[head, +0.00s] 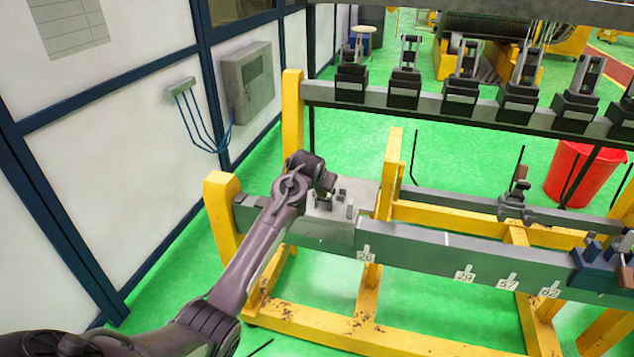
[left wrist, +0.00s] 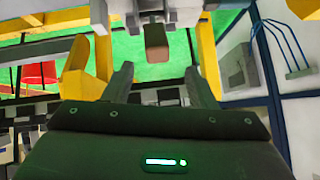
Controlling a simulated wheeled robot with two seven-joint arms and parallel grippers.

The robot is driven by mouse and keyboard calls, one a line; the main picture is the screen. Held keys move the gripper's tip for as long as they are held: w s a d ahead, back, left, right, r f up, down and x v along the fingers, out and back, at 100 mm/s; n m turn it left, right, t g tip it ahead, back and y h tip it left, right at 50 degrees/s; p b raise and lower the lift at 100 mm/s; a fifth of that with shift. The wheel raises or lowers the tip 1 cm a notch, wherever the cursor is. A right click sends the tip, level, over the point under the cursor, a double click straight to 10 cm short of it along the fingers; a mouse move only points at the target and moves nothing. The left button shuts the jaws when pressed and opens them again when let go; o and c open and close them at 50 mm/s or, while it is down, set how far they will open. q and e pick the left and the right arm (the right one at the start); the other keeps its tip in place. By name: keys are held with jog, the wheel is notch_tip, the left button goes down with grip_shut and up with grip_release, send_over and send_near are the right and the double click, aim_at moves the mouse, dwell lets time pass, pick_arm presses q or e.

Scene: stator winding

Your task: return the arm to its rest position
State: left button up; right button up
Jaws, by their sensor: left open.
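My left arm (head: 262,250) reaches in from the lower left in the head view. Its wrist is bent over the grey plate (head: 328,228) at the left end of the lower rail. My left gripper (left wrist: 157,78) is open in the left wrist view, its two fingers apart with nothing held between them. A brown-ended block (left wrist: 157,42) on a grey part shows beyond the fingertips. In the head view the wrist hides most of the gripper, so I cannot tell its exact height above the plate. My right gripper is not in view.
Yellow posts (head: 222,215) and the long grey lower rail (head: 450,258) stand close around the gripper. An upper rail (head: 430,103) with several black clamps runs behind. A white wall with a grey box (head: 247,85) is at left. A red bucket (head: 583,173) stands at right.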

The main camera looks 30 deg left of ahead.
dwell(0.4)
pick_arm(q)
jog(key=s+d+f+m+g+h+b, duration=0.15)
jog(key=s+f, duration=0.45)
jog(key=f, duration=0.7)
jog(key=s+d+f+g, duration=0.1)
jog(key=s+d+f, duration=0.2)
jog(key=s+f, duration=0.7)
jog(key=s+d+f+m+g, duration=0.1)
jog(key=s+d+f, duration=0.15)
jog(key=f, duration=1.35)
jog(key=s+d+f+g, duration=0.1)
jog(key=s+f, duration=0.5)
jog(key=s, duration=0.8)
jog(key=s+d+f+g+h+b, duration=0.1)
jog(key=s+d+f, duration=0.3)
jog(key=s, duration=1)
jog(key=s+d+f+m+g+b, duration=0.1)
jog(key=s+d+f+g, duration=0.1)
jog(key=s+f, duration=0.8)
jog(key=s, duration=0.4)
jog(key=shift+d+f+h, duration=0.25)
jog(key=shift+d+h, duration=0.1)
jog(key=shift+d, duration=0.05)
